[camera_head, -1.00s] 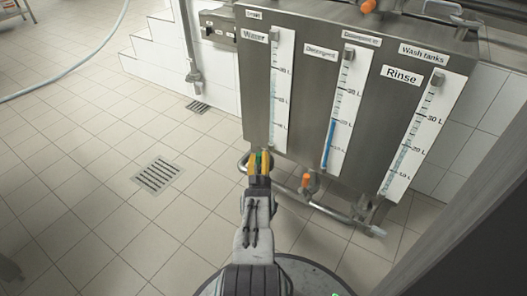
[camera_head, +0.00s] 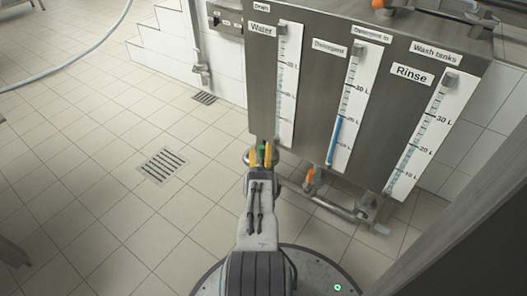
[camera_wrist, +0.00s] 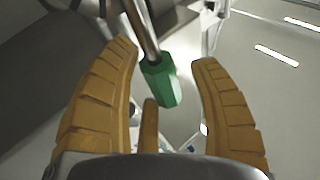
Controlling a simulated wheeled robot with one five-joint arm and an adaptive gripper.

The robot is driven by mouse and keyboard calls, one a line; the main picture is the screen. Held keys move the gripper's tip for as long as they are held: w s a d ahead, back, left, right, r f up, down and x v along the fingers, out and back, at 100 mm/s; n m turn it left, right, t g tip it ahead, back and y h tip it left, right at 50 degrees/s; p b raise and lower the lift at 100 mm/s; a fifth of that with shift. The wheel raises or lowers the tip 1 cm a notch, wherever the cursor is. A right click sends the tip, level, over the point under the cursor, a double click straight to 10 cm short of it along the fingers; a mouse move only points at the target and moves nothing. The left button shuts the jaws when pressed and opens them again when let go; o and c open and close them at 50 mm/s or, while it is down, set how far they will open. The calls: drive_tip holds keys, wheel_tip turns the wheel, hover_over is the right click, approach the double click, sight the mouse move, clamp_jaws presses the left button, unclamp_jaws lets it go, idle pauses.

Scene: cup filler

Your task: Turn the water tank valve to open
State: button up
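The water tank valve's green handle (camera_wrist: 160,84) hangs on a metal stem between the two yellow fingers of my gripper (camera_wrist: 168,62). There is a visible gap on each side, so the fingers are open around it. In the head view, the gripper (camera_head: 261,156) is at the bottom of the steel tank below the Water gauge (camera_head: 289,85), with a little green (camera_head: 262,150) showing between its fingers. The gripper hides most of the valve there.
An orange valve handle (camera_head: 309,177) sits right of my gripper on the lower pipe (camera_head: 335,209). The Detergent gauge (camera_head: 351,105) and Rinse gauge (camera_head: 422,135) are further right. A floor drain (camera_head: 162,165) lies left, with open tiled floor around it.

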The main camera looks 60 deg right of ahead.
sight(263, 154)
drive_tip(key=shift+o, duration=0.6)
drive_tip(key=v, duration=0.7)
drive_tip(key=shift+s+a, duration=0.15)
drive_tip(key=shift+a, duration=0.05)
